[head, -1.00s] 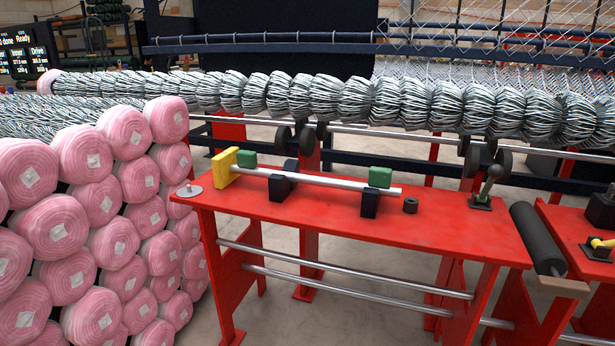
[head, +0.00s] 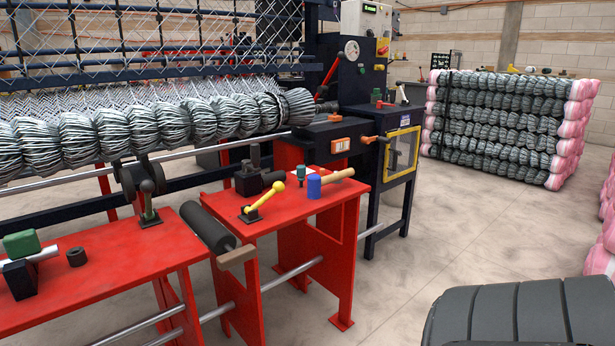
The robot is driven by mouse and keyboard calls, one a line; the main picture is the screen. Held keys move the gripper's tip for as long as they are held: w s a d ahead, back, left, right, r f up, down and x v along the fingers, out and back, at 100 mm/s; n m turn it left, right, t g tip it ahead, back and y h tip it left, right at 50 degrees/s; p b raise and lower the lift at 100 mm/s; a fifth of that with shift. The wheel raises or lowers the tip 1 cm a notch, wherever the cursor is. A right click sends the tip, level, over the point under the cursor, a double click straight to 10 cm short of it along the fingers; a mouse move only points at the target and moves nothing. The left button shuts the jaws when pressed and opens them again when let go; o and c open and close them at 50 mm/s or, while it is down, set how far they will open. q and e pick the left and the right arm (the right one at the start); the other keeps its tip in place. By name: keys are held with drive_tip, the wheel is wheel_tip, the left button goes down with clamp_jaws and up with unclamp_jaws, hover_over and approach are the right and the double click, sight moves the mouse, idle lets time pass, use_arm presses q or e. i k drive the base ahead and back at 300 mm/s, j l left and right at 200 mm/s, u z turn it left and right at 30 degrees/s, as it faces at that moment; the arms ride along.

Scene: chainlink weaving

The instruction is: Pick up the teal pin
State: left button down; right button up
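The teal pin (head: 301,174) is a small, dark-tipped teal piece standing upright on the right-hand red table (head: 226,190). It is between a black block and a blue cylinder (head: 314,187), which shows beside a wooden handle (head: 338,175). A small white patch lies beside the pin. Neither of my grippers is in view, so nothing of mine shows near the pin.
A yellow-handled lever (head: 264,201) and a black block (head: 248,180) stand on the same table. A dark roller (head: 205,228) lies between the two red tables. A navy machine (head: 368,120) stands behind. Floor (head: 420,230) is open to the right. A dark ribbed shape fills the lower right corner.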

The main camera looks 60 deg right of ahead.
sight(301, 169)
drive_tip(key=z, duration=1.7)
